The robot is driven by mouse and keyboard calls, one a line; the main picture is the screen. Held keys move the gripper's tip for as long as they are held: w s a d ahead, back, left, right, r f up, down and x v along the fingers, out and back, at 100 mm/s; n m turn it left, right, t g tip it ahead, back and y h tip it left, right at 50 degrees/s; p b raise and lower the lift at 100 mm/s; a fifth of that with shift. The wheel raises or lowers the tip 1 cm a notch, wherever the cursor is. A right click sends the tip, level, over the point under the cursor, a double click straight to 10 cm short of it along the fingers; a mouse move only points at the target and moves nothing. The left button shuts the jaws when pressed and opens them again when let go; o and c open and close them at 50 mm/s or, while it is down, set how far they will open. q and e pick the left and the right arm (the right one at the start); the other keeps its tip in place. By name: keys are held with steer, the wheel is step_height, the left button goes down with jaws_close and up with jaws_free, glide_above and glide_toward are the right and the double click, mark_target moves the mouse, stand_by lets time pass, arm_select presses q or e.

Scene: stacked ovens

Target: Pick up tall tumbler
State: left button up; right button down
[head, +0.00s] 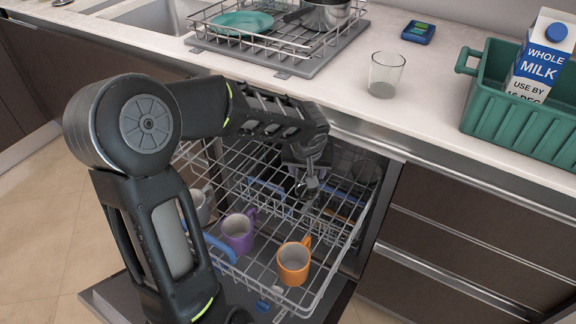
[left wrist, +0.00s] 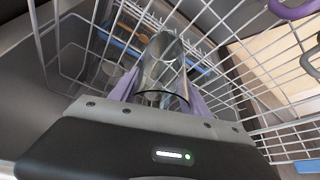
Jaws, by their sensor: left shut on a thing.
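My left gripper (head: 308,172) reaches down into the pulled-out dishwasher rack. In the left wrist view its purple-grey fingers (left wrist: 160,88) are shut on a clear glass, the tall tumbler (left wrist: 164,62), one finger on each side. The near rim of the glass shows as a dark curve close to the palm. In the head view the gripper and forearm mostly hide this glass. My right gripper is in neither view.
The wire rack (head: 330,262) surrounds the gripper and holds a purple mug (head: 238,233), an orange mug (head: 293,264) and a grey mug (head: 201,204). On the counter stand a clear glass (head: 386,76), a green crate (head: 520,125) with a milk carton (head: 541,58), and a dish rack (head: 275,52).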

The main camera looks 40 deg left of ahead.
arm_select(q)
steer(key=w+d+b, duration=0.1)
steer(key=d, duration=1)
steer(key=shift+w, duration=0.15)
steer(key=shift+r, duration=0.1)
